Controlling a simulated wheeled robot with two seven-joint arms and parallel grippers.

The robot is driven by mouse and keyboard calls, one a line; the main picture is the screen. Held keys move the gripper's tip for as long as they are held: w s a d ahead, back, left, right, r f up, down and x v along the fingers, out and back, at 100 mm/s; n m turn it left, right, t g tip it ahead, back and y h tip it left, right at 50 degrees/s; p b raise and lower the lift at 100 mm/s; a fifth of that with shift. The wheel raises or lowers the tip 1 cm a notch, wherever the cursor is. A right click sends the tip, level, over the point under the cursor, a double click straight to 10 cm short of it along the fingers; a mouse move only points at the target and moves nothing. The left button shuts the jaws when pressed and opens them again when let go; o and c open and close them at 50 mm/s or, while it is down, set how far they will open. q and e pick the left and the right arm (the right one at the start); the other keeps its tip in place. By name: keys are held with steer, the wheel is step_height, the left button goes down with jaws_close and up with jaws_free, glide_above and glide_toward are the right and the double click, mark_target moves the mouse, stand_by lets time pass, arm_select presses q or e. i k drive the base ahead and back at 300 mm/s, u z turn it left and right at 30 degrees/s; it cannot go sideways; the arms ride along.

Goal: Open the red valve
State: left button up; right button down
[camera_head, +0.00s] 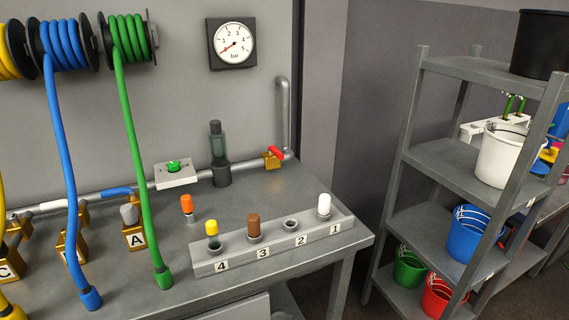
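The red valve handle (276,152) sits on a brass valve body (271,162) in the grey pipe, near the back right corner of the workbench. The handle is a small lever, tilted in the picture; I cannot tell if the valve is open. The pipe runs right from the valve, then bends up the wall. A pressure gauge (232,43) marked in bar hangs above, its needle pointing to the lower left, near the low end. Neither of my grippers is in view.
A numbered block (284,255) with colored plugs stands at the bench's front right. A dark cylinder (219,155) and a green knob on a white box (175,172) stand left of the valve. Blue (64,175) and green (135,165) hoses hang down. A shelf (453,160) with buckets is right.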

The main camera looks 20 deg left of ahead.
mark_target(272, 149)
steer(key=z, duration=0.9)
steer(key=i, duration=0.7)
steer(key=u, duration=1.55)
